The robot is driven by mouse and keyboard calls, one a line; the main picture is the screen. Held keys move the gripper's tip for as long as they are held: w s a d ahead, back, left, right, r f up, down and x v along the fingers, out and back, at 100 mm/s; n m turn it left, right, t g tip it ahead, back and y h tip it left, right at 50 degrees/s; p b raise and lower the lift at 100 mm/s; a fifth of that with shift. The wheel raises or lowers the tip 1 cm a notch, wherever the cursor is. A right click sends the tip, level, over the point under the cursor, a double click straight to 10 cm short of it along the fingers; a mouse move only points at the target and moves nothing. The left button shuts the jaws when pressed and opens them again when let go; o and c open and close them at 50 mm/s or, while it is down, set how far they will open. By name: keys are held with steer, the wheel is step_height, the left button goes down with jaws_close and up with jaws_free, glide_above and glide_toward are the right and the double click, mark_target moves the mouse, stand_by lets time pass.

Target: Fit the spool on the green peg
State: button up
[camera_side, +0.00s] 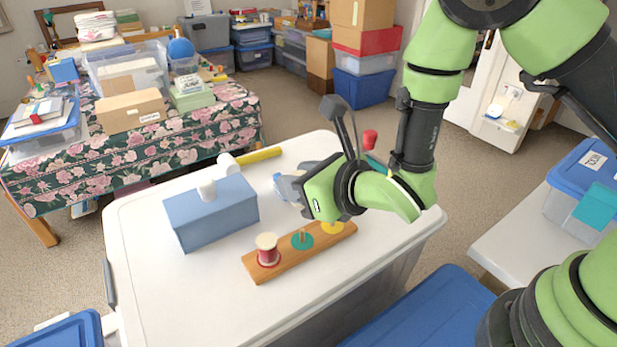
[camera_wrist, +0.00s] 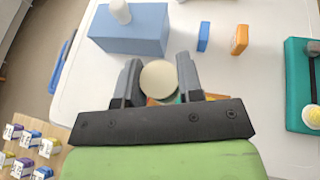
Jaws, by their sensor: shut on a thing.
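A wooden board (camera_side: 285,262) with coloured discs lies on the white tabletop. The green peg (camera_side: 302,235) stands bare on its green disc, in the middle of the board. A red spool with a cream top (camera_side: 267,254) sits upright at the board's left end. A yellow disc (camera_side: 332,228) is at the right end, partly behind my arm. My gripper (camera_wrist: 160,80) is shut on another spool, whose round cream end (camera_wrist: 159,77) shows between the fingers. In the side view my gripper (camera_side: 287,187) is above and behind the board, and the held spool is hidden.
A blue box (camera_side: 215,218) with a white knob stands left of the gripper. A yellow-handled mallet (camera_side: 258,156) lies behind it. Small blue (camera_wrist: 203,37) and orange (camera_wrist: 239,40) blocks and a teal item (camera_wrist: 299,90) lie on the table. The front left tabletop is clear.

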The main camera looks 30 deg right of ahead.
mark_target(302, 230)
steer(key=shift+f, duration=0.15)
steer(key=shift+f, duration=2.75)
steer(key=shift+f, duration=0.4)
steer(key=shift+f, duration=0.3)
steer(key=shift+f, duration=1.25)
steer(key=o, duration=1)
